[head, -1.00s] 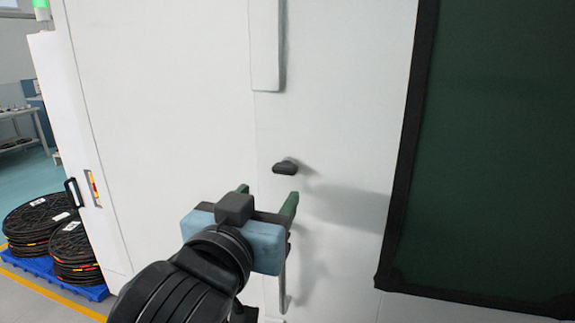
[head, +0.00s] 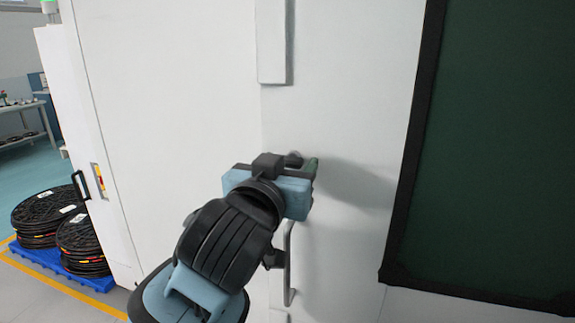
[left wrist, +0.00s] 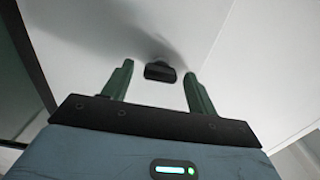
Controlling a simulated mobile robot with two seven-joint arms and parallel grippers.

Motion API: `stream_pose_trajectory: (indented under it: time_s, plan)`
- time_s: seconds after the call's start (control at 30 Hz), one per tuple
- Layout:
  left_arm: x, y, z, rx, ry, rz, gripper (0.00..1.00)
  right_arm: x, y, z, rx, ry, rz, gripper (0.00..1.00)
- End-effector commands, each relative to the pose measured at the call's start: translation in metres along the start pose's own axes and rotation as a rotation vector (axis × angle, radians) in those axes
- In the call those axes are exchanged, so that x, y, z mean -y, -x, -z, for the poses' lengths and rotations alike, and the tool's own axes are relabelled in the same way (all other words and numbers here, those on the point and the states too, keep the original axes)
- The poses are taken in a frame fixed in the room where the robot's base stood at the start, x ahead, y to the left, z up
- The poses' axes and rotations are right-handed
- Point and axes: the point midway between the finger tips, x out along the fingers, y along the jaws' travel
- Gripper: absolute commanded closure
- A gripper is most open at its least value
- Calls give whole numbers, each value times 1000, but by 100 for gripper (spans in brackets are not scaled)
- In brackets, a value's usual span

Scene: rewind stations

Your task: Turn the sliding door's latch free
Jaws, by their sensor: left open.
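The latch is a small dark knob (head: 293,158) on the white sliding door (head: 350,130). In the head view it is mostly hidden behind my left gripper (head: 300,166). In the left wrist view the latch (left wrist: 160,71) lies between the two green fingers, a little beyond their tips, with gaps on both sides. My left gripper (left wrist: 157,75) is open and empty. I cannot tell from these frames whether a finger touches the latch. My right gripper is not in view.
A vertical handle bar (head: 289,265) is on the door below the latch. A dark green window with a black frame (head: 405,150) is to the right. A white strip (head: 273,40) is above. Black reels (head: 45,215) on a blue pallet (head: 60,272) stand at left.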

Motion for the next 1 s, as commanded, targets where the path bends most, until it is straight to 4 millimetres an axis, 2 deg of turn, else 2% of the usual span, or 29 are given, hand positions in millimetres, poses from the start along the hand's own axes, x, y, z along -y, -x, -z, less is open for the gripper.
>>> stream_pose_trajectory:
  time_s: [0.3,0.63,1.0]
  plan:
    - [0,-3,0,0,0,0,42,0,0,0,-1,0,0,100]
    - [0,-2,0,0,0,0,85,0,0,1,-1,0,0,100]
    - [0,-2,0,0,-59,0,86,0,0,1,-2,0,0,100]
